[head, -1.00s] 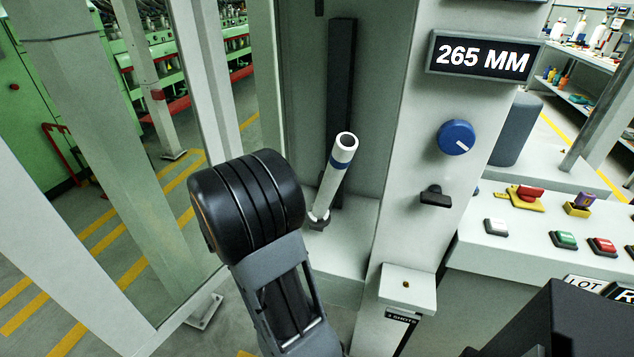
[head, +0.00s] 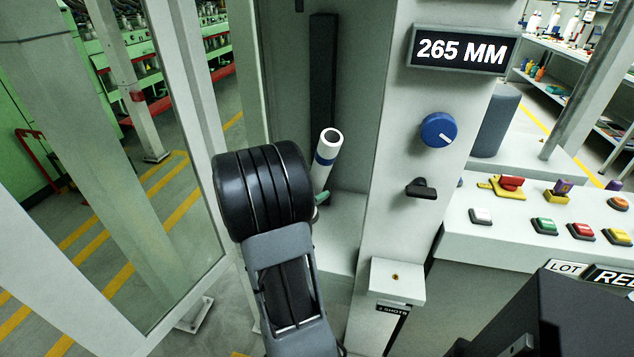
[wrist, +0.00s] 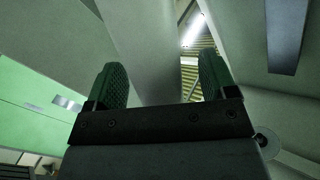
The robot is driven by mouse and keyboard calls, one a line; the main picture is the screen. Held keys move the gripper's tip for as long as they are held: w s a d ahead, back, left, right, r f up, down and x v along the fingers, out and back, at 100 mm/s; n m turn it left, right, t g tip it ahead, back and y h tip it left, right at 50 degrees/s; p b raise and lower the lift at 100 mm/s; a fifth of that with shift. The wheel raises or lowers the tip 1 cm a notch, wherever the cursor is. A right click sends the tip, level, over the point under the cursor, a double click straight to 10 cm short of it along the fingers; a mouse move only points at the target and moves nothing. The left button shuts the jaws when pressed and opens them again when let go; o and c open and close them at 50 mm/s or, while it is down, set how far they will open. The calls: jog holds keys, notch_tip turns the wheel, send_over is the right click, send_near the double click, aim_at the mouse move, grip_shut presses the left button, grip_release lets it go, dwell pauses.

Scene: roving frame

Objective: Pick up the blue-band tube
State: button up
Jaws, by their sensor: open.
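The blue-band tube (head: 327,160) is white with a dark blue band below its open top. In the head view it stands tilted in the grey recess, top leaning right, its lower part hidden by my arm. My gripper (wrist: 160,68) is open in the wrist view, its two green ridged fingers apart. A pale, broad shape shows between and beyond them; I cannot tell whether it is the tube or part of the frame. In the head view only a bit of green finger shows, beside the lower tube; I cannot tell if it touches.
A grey post right of the recess bears a 265 MM display (head: 461,51), a blue knob (head: 438,130) and a black lever (head: 421,188). A small box (head: 397,281) juts out below. A clear panel (head: 165,220) stands left. A console (head: 540,235) with coloured buttons is at the right.

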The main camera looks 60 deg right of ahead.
jog(key=shift+s+d, duration=0.1)
jog(key=shift+d, duration=0.05)
jog(key=shift+c, duration=0.3)
jog(key=c, duration=1.1)
jog(key=shift+r, duration=0.1)
